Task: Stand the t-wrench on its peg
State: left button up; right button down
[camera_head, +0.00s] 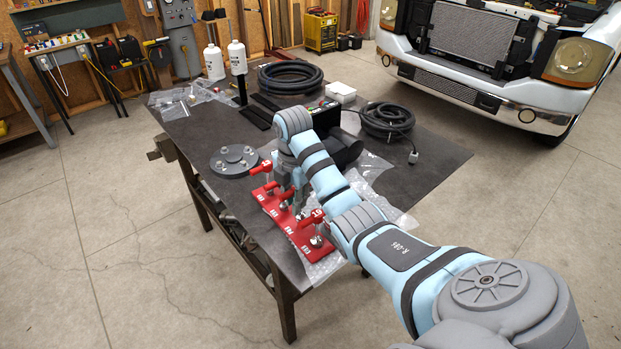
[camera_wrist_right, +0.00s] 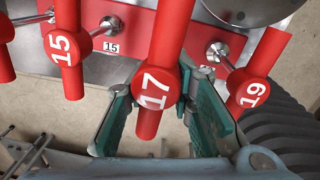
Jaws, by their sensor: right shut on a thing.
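A red T-wrench marked 17 (camera_wrist_right: 155,88) is between the teal finger pads of my right gripper (camera_wrist_right: 160,112), which is shut on it. Its red handle fills the middle of the right wrist view; its shank and lower end are hidden. A T-wrench marked 15 (camera_wrist_right: 64,46) is to its left and one marked 19 (camera_wrist_right: 252,88) to its right, both with steel shanks leading to the red rack (camera_wrist_right: 125,45). In the head view my right gripper (camera_head: 297,195) is over the rack (camera_head: 322,250), partly hidden by my arm. I cannot tell whether wrench 17 touches a peg. My left gripper is not in view.
The dark workbench (camera_head: 200,135) carries a round grey flange (camera_head: 233,160) beside the rack, white bottles (camera_head: 236,58), coiled black hoses (camera_head: 290,75) and plastic wrap. A pickup front (camera_head: 480,60) stands at the upper right. Wrenches 15 and 19 flank my fingers closely.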

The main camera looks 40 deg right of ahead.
jog(key=shift+w+f, duration=0.1)
jog(key=shift+f, duration=0.45)
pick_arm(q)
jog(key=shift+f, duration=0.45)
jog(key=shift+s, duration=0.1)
pick_arm(e)
jog(key=shift+d, duration=0.15)
jog(key=shift+f+b, duration=0.75)
jog(key=shift+b, duration=0.15)
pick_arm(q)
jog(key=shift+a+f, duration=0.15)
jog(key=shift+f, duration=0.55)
pick_arm(e)
jog(key=c, duration=1.3)
grip_release()
jog(key=shift+r, duration=0.1)
